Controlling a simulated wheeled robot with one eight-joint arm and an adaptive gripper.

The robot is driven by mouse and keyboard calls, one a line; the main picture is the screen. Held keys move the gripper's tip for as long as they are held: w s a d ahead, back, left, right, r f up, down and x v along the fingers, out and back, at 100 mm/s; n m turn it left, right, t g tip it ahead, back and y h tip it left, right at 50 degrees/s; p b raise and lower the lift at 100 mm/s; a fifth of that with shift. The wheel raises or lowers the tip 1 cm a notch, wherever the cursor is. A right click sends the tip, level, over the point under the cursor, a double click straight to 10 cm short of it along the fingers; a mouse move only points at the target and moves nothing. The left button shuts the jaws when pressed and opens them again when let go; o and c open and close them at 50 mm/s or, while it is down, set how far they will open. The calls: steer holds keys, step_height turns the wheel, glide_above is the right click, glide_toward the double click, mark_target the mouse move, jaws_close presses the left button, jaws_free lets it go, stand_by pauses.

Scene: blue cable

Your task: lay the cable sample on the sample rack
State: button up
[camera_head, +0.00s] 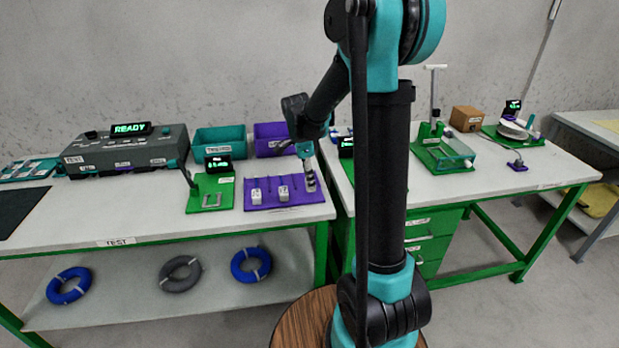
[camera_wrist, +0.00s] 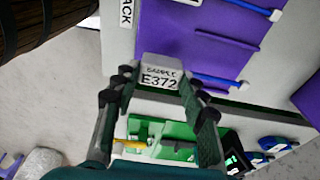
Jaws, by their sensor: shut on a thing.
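My gripper (camera_wrist: 158,92) is shut on a white block marked "SAMPLE E372" (camera_wrist: 162,76), which sits between the fingertips in the wrist view. In the head view my gripper (camera_head: 310,178) is over the right end of the purple sample rack (camera_head: 262,205). I cannot tell whether the held sample touches the rack.
Two white tagged blocks (camera_head: 270,195) are on the rack. A green fixture (camera_head: 211,193) stands left of it, teal (camera_head: 219,141) and purple bins (camera_head: 270,137) behind. The grey test unit (camera_head: 127,152) is further left. A second bench (camera_head: 480,183) is to the right.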

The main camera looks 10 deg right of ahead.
steer(key=shift+f, duration=1.45)
stand_by(0.6)
steer(key=o, duration=1.4)
steer(key=shift+r, duration=0.15)
steer(key=shift+r, duration=3.9)
steer(key=s+d+f+n+t, duration=0.1)
steer(key=s+f+n, duration=0.2)
steer(key=s+n, duration=0.3)
steer(key=s+d+f+n+t+y, duration=0.1)
steer(key=s+f+n, duration=0.1)
steer(key=s+n, duration=0.4)
steer(key=s+d+f+n+t, duration=0.2)
steer(key=s+n, duration=0.3)
steer(key=s, duration=0.5)
steer(key=shift+f+n+y, duration=0.4)
steer(key=shift+f, duration=0.45)
